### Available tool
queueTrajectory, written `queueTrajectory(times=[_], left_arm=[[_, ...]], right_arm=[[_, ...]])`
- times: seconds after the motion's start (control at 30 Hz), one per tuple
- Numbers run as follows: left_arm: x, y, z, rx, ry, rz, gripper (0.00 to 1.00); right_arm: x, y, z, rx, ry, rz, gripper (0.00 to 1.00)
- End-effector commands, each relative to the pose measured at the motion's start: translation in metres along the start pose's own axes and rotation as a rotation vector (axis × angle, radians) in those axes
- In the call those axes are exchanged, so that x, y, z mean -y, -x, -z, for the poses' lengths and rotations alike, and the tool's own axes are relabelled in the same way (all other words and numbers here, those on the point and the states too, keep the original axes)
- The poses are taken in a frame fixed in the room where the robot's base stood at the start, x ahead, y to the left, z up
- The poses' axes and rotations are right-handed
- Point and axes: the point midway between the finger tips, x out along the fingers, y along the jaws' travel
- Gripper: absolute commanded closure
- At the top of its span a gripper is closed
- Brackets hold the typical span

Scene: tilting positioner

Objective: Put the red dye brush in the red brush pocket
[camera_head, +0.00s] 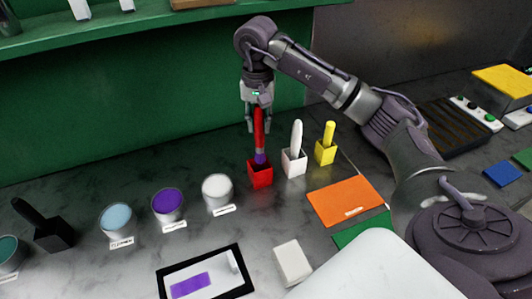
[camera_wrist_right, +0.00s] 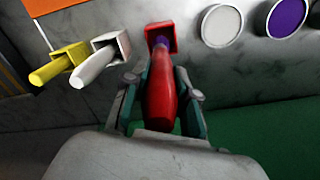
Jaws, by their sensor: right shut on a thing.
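The red dye brush (camera_head: 259,128) stands upright with its purple-stained lower end at the mouth of the red brush pocket (camera_head: 260,176). The pocket's front wall hides the tip. My right gripper (camera_head: 259,122) is above the pocket and shut on the red brush's handle. In the right wrist view the red handle (camera_wrist_right: 161,100) lies between the fingers (camera_wrist_right: 161,112), and the purple end meets the red pocket (camera_wrist_right: 160,36). How deep the tip sits cannot be told. My left gripper is not in view.
A white brush (camera_head: 296,135) and a yellow brush (camera_head: 329,134) stand in pockets close to the right. Cups of white (camera_head: 217,189), purple (camera_head: 168,205) and blue (camera_head: 117,222) dye stand left. A framed panel (camera_head: 206,276) and a white block (camera_head: 292,262) lie in front.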

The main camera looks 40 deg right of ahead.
Motion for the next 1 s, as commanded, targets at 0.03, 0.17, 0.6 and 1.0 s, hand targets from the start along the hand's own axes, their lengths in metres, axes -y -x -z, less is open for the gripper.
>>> queueTrajectory(times=[0.03,0.17,0.6,1.0], left_arm=[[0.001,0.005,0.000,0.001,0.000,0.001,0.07],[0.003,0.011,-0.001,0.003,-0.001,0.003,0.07],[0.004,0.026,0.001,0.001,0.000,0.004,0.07],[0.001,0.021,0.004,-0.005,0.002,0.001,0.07]], right_arm=[[0.000,-0.009,-0.001,0.004,0.001,-0.002,1.00],[0.000,-0.028,-0.001,0.002,0.000,-0.001,1.00],[0.001,-0.077,-0.001,0.001,0.001,0.000,1.00],[0.001,-0.082,0.000,-0.001,0.001,0.001,0.70]])
